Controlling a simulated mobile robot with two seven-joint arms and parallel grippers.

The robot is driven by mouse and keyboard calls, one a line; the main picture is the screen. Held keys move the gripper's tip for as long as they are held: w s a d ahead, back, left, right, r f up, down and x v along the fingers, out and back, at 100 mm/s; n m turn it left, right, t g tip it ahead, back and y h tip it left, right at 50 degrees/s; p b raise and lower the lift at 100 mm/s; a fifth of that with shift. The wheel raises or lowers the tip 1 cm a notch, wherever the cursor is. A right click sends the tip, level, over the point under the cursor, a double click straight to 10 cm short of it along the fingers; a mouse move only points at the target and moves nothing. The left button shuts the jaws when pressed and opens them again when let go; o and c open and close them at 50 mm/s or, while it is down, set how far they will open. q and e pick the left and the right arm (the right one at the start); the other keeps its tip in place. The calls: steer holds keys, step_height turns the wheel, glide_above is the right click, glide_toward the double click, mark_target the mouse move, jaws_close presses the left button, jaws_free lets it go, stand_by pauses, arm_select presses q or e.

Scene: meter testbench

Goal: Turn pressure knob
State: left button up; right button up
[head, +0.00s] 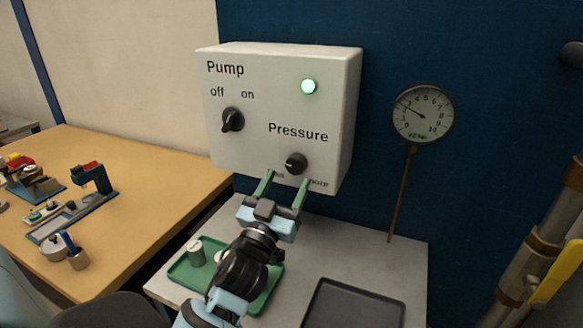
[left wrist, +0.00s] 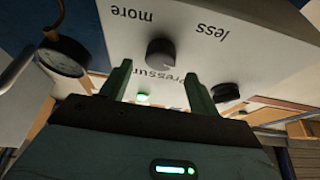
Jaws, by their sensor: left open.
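The black pressure knob (head: 296,163) is on the lower right of the white control box (head: 275,65), below the word "Pressure". My left gripper (head: 286,182) is open and empty, just below and in front of this knob, its green fingers pointing up at the box. In the left wrist view, which is upside down, the pressure knob (left wrist: 161,52) sits beyond and between the two fingertips (left wrist: 158,76), apart from them. The fingers partly cover the "less" and "more" labels in the head view. My right gripper is out of view.
The pump knob (head: 232,119) is at the box's left, and a green lamp (head: 309,86) is lit. A round gauge (head: 423,112) on the blue wall has its needle at the low numbers. Below are a green tray (head: 262,303) and a dark tray (head: 352,306).

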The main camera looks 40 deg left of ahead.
mark_target(294, 167)
arm_select(q)
steer(key=shift+p+x, duration=0.35)
steer(key=shift+x, duration=1.8)
steer(key=c, duration=1)
